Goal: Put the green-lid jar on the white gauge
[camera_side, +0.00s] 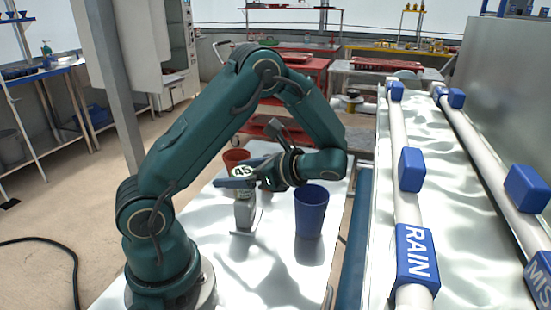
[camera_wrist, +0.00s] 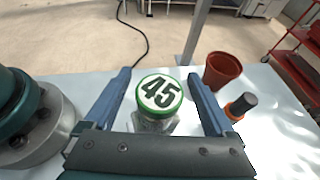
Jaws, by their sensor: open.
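The green-lid jar (camera_wrist: 155,122) is upright, its white label reading 45, and stands between my fingers in the wrist view. In the side view its lid (camera_side: 242,172) shows just above a finger, and the finger covers part of its body. My gripper (camera_wrist: 159,78) is open, with one finger on each side of the jar and gaps showing beside the lid. A pale upright object on a flat foot, which looks like the white gauge (camera_side: 245,213), is directly below the jar in the side view. The jar appears to be on top of it; the contact is hidden.
A blue cup (camera_side: 311,212) stands right of the gauge. A red-brown pot (camera_wrist: 222,70) and a small dark-topped cylinder (camera_wrist: 241,105) are right of the jar in the wrist view. A bench with white pipes (camera_side: 400,180) borders the table's right side. The white table's front is clear.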

